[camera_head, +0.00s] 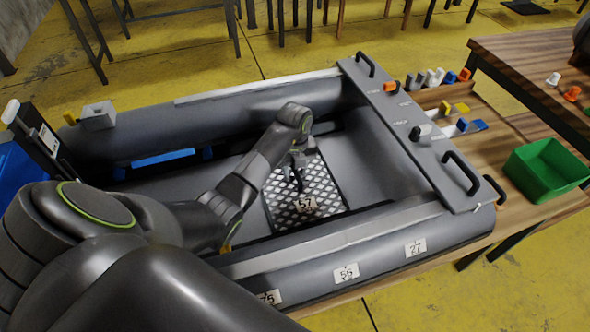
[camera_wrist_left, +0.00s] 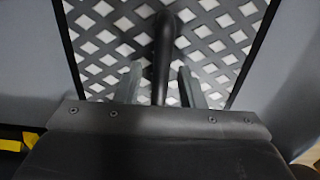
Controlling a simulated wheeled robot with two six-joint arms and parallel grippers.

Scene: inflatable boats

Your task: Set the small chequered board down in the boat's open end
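The small chequered board (camera_head: 318,187), dark with white diamonds and a "57" tag, lies inside the grey boat (camera_head: 345,236), in the right half of its floor by the grey cross panel. My left gripper (camera_head: 298,172) is low over the board in the head view. In the left wrist view the board (camera_wrist_left: 215,35) fills the space beyond the fingers. A dark upright handle (camera_wrist_left: 164,55) stands between the fingers of my left gripper (camera_wrist_left: 160,86), with gaps on both sides. The fingers look open around it. My right gripper is not in view.
The boat's side tubes rise around the board. The panel (camera_head: 408,125) has black handles and several coloured knobs. A green bin (camera_head: 545,170) stands on the wooden table at right. A blue strip (camera_head: 163,158) lies along the boat's inner far side.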

